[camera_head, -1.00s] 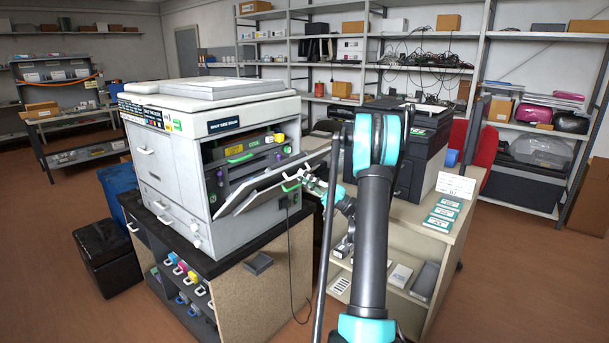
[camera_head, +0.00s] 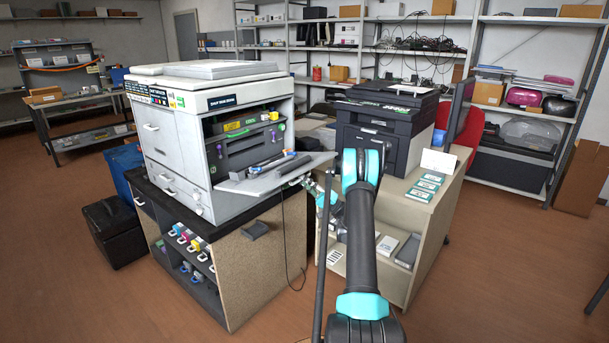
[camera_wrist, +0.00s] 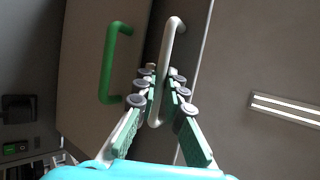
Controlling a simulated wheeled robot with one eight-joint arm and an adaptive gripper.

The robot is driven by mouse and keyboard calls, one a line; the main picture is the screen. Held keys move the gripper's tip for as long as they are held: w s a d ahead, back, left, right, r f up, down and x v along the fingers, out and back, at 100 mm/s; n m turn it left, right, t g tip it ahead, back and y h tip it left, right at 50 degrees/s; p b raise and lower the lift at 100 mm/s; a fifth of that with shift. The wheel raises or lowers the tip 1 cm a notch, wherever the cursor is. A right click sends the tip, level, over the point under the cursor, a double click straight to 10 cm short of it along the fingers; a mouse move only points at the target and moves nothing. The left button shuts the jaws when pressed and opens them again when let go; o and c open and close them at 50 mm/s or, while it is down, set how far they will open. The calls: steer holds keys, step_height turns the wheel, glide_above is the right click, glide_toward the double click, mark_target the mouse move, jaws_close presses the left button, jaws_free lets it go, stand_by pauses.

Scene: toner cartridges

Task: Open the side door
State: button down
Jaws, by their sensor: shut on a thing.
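The side door (camera_head: 262,183) of the large white printer (camera_head: 205,110) is swung down and stands out nearly level from the machine's right side, showing the dark inside. In the wrist view the door panel (camera_wrist: 82,65) carries a white handle (camera_wrist: 173,50) and, to its left, a green handle (camera_wrist: 108,65). My gripper (camera_wrist: 165,88) is shut on the white handle, with one finger on each side of it. In the head view my gripper (camera_head: 305,180) is small at the door's outer edge, partly hidden by my arm.
The printer stands on a cabinet (camera_head: 262,262) with colored cartridges on its shelves. A dark printer (camera_head: 385,135) on a beige cabinet (camera_head: 432,235) is close to the right of my arm.

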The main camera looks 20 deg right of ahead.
step_height(320, 180, down, 6)
steer(key=a+n+g+y, duration=0.1)
steer(key=shift+w+n+y, duration=0.25)
steer(key=shift+n+y, duration=0.15)
steer(key=shift+f+g, duration=0.15)
steer(key=shift+g, duration=0.25)
steer(key=shift+s+f, duration=0.1)
steer(key=shift+s, duration=0.05)
steer(key=c, duration=1.9)
jaws_free()
steer(key=shift+f, duration=0.15)
steer(key=shift+d, duration=0.1)
steer(key=shift+r, duration=0.2)
steer(key=shift+t, duration=0.3)
